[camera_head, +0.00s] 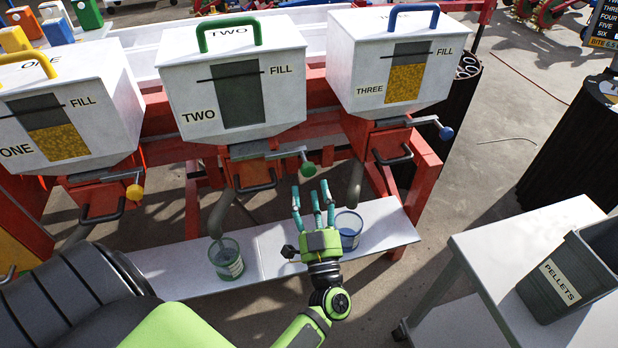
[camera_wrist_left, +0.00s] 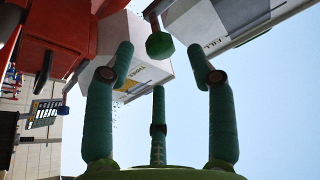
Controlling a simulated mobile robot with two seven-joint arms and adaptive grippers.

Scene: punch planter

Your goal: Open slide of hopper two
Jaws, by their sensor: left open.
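Hopper two (camera_head: 178,85), a white box with a green top handle, stands in the middle of the head view. Its window is grey, with no yellow fill showing. Below it is a slide with a black loop handle (camera_head: 257,186). To the right of that, a crank ends in a green knob (camera_head: 309,169). My left gripper (camera_head: 312,190) is open and empty, its fingers pointing up, just below the knob in the picture and right of the slide handle. In the left wrist view the knob (camera_wrist_left: 160,46) shows beyond the spread fingers, apart from them. The right gripper is out of view.
Hopper one (camera_head: 90,80) and hopper three (camera_head: 345,60) flank it, both showing yellow fill. A green-rimmed cup (camera_head: 228,265) and a blue-rimmed cup (camera_head: 349,226) stand on the white shelf (camera_head: 390,232). A grey pellets bin (camera_head: 560,290) is at the right.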

